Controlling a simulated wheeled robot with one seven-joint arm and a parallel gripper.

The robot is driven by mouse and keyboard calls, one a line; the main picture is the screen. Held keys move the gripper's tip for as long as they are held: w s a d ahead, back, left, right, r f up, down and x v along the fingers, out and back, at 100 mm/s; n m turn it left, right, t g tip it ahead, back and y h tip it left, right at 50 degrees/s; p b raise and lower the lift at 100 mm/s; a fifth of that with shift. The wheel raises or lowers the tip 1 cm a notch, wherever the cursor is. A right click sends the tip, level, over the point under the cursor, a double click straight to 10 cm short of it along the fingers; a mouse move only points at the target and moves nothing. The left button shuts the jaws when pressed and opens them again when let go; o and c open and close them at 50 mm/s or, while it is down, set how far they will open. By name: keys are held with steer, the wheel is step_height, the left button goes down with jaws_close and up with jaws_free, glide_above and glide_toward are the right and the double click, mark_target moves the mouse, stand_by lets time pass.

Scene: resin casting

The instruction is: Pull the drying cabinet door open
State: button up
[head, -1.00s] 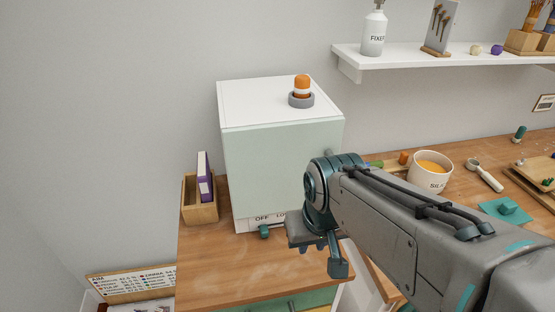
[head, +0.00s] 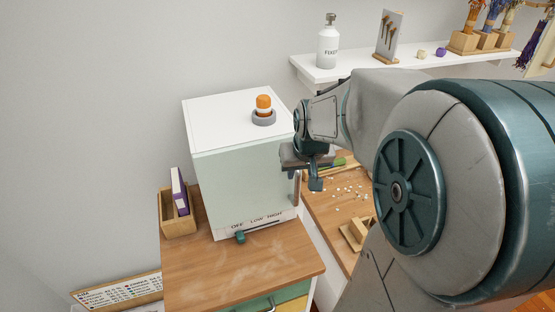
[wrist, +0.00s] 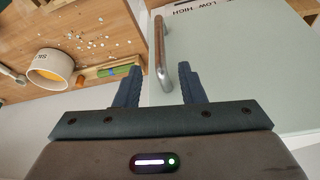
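The drying cabinet (head: 232,115) is a white box on the wooden counter, with a pale green door (head: 242,180) that looks shut. In the wrist view the handle (wrist: 158,45) shows a brown grip and silver end. My gripper (head: 303,177) is at the handle's upper part. In the wrist view its two dark fingers (wrist: 160,85) are open, one on each side of the handle's end, with gaps to both. The head view partly hides the fingers.
An orange-capped jar in a grey ring (head: 263,115) stands on the cabinet. A teal knob (head: 240,237) sits below the door. A wooden box with a purple book (head: 179,222) is at left. The counter (head: 235,272) before the door is clear. A cup (wrist: 52,67) is nearby.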

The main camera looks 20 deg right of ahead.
mark_target(298, 183)
steer(key=x, duration=0.9)
steer(key=shift+c, duration=0.4)
jaws_close()
